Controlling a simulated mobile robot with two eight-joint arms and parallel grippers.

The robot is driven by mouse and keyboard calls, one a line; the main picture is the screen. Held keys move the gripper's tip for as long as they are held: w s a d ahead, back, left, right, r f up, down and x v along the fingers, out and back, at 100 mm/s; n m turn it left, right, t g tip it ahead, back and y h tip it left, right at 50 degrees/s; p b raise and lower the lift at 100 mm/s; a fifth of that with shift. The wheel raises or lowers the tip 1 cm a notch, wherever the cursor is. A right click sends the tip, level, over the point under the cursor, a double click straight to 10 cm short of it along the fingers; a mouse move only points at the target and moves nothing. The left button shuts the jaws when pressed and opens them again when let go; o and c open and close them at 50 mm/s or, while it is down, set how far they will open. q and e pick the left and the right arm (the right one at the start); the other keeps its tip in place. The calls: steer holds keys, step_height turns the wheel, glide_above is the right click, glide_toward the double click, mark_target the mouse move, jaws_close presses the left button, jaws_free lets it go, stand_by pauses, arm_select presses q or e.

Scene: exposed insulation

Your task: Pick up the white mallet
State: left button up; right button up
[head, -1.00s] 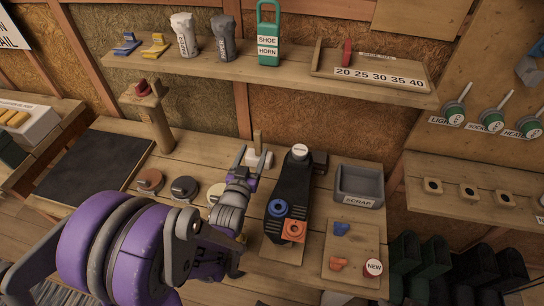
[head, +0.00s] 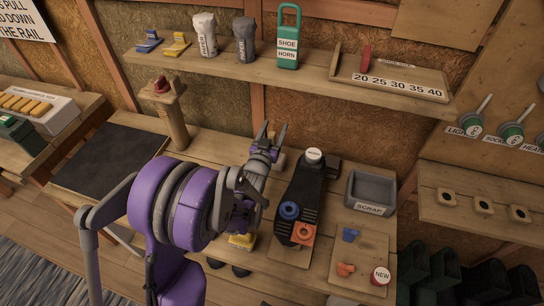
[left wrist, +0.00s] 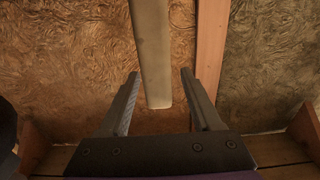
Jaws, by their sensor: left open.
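In the left wrist view a pale straight handle (left wrist: 151,55) comes down from the top edge between the two open fingers (left wrist: 158,95), with space on both sides. It looks like the mallet's handle; its depth relative to the fingers is hard to tell. My right gripper is not in view.
A black tool holder (head: 301,190) with blue and orange rings stands right of the gripper. A grey scrap bin (head: 371,191) is farther right. A loaded shelf (head: 300,78) runs above the bench. A wooden post (head: 174,120) and a dark mat (head: 108,160) are left.

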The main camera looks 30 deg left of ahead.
arm_select(q)
steer(key=shift+w, duration=0.35)
jaws_close()
